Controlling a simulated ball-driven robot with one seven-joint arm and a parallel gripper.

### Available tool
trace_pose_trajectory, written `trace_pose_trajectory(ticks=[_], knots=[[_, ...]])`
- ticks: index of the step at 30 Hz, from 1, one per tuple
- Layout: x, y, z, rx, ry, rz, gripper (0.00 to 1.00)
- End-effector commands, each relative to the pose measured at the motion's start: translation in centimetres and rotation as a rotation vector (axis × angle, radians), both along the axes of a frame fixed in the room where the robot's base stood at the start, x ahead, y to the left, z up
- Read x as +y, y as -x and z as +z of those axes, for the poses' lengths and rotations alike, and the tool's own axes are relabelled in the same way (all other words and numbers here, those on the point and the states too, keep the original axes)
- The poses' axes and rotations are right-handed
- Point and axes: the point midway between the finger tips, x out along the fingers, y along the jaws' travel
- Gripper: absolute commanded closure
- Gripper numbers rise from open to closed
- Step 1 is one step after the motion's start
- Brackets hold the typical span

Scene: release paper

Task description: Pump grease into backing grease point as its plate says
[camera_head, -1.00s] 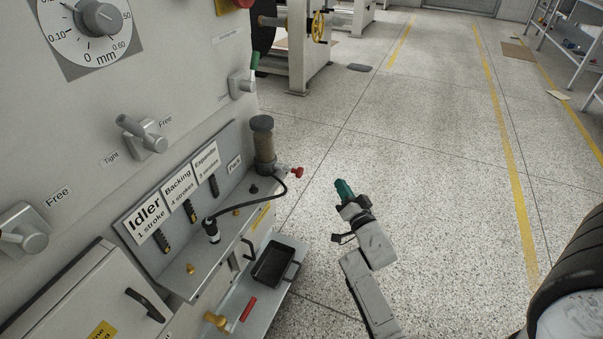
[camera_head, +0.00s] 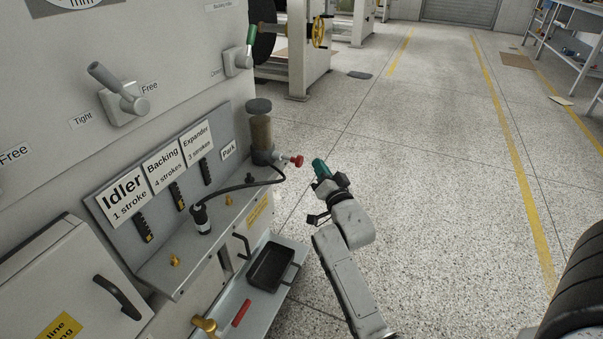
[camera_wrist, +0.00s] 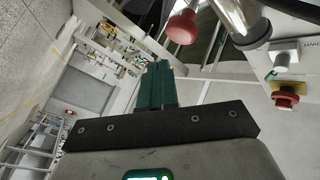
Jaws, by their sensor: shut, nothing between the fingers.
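The backing plate (camera_head: 167,166) reads "Backing 4 strokes". A black hose end with a pale ring (camera_head: 203,222) stands upright on the ledge, in the second position, in line with the backing plate. Its hose runs to the grease pump (camera_head: 261,136), a brownish reservoir with a dark cap. The pump's red knob (camera_head: 296,161) sticks out to the right; a red knob, apparently the same one, is close in the wrist view (camera_wrist: 183,27). My gripper (camera_head: 320,167), with green fingers, is shut and empty, just right of the knob and seemingly apart from it. The fingers (camera_wrist: 158,85) show together in the wrist view.
The idler plate (camera_head: 123,196) reads 1 stroke, the expander plate (camera_head: 196,145) 3 strokes. Brass fittings (camera_head: 175,260) stand on the ledge. A black tray (camera_head: 270,267) and a red bar (camera_head: 241,313) lie on the lower shelf.

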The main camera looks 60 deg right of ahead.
Motion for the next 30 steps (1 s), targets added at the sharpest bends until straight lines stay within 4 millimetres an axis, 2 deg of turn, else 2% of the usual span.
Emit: trace_pose_trajectory(ticks=[1, 12, 30], knots=[[0.1, -0.3, -0.6, -0.003, 0.002, 0.003, 1.0], [0.5, -1.2, -0.4, -0.002, -0.001, 0.007, 1.0], [0.6, -1.3, -0.1, 0.0, -0.004, 0.009, 1.0]])
